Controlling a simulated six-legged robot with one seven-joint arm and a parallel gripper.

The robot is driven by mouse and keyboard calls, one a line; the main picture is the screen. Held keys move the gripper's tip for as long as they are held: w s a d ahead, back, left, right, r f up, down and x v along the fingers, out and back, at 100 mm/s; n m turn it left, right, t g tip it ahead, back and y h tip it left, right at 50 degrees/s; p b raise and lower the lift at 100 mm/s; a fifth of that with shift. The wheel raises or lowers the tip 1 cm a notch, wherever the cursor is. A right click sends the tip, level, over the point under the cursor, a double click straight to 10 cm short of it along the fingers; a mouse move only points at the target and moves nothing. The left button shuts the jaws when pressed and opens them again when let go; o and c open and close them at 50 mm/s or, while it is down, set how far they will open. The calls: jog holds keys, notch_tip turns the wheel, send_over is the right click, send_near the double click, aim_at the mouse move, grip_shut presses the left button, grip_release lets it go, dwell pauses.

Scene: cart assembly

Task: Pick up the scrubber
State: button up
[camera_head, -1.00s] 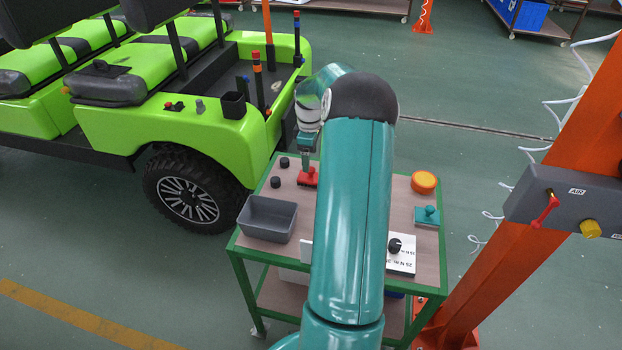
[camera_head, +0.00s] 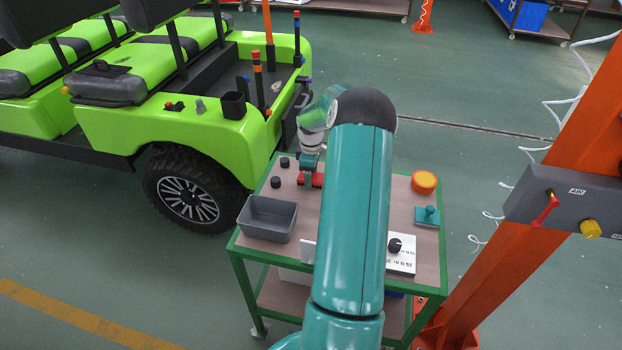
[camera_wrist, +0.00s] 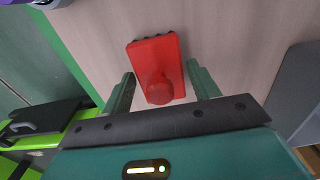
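A red scrubber (camera_head: 311,180), a flat block with a round knob, lies near the far left part of the cart top. In the wrist view the red scrubber (camera_wrist: 154,57) is between my two green fingers, its knob toward me. My gripper (camera_wrist: 160,75) is open, with a gap between each finger and the knob. In the head view my gripper (camera_head: 308,167) is right over the red scrubber and hides part of it. A similar teal block with a knob (camera_head: 428,216) lies at the right of the cart top.
A lime-green vehicle (camera_head: 215,140) stands at left. An orange post (camera_head: 490,245) stands at right.

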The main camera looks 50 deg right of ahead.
jog(key=c, duration=0.8)
jog(key=shift+o, duration=0.2)
jog(key=shift+r, duration=0.15)
jog(key=shift+r, duration=0.65)
jog(key=s+a+r, duration=0.8)
jog(key=a+r, duration=0.3)
jog(key=shift+s+r, duration=0.25)
jog(key=shift+s, duration=0.1)
